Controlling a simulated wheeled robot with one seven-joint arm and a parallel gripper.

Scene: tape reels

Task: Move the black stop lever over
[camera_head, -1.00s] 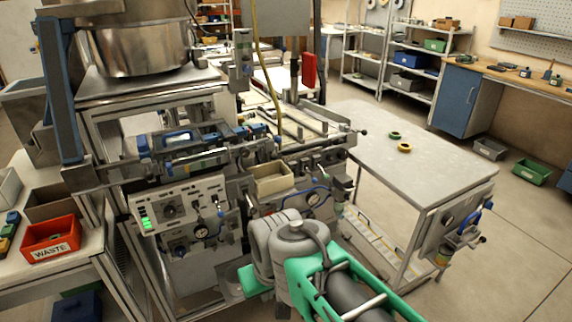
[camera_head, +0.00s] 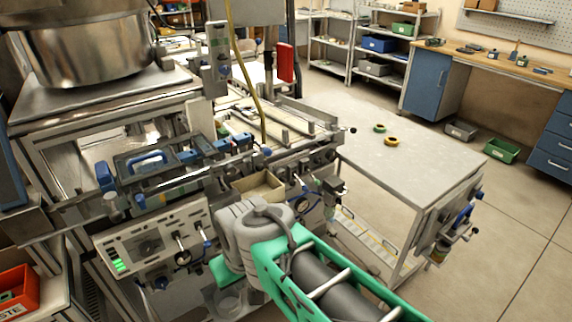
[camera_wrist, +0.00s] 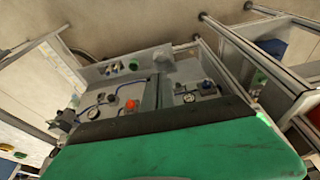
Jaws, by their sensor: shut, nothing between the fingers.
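The control panel (camera_head: 150,248) of the machine stands at lower left in the head view, with a green light, a dial and small handles. A small dark lever (camera_head: 181,241) sits right of the dial; I cannot tell for sure that it is the black stop lever. My gripper (camera_wrist: 170,121) fills the bottom of the wrist view as a green body with a black front edge. It is shut and empty, with no lever touching it that I can see. In the head view my arm hides its fingertips and part of the machine front.
The wrist view shows a machine front with a red button (camera_wrist: 131,105), gauges and blue hoses. A cream bin (camera_head: 258,187) sits on the machine. A grey table (camera_head: 420,165) with green and yellow reels stands right. A red waste bin (camera_head: 18,290) is at lower left.

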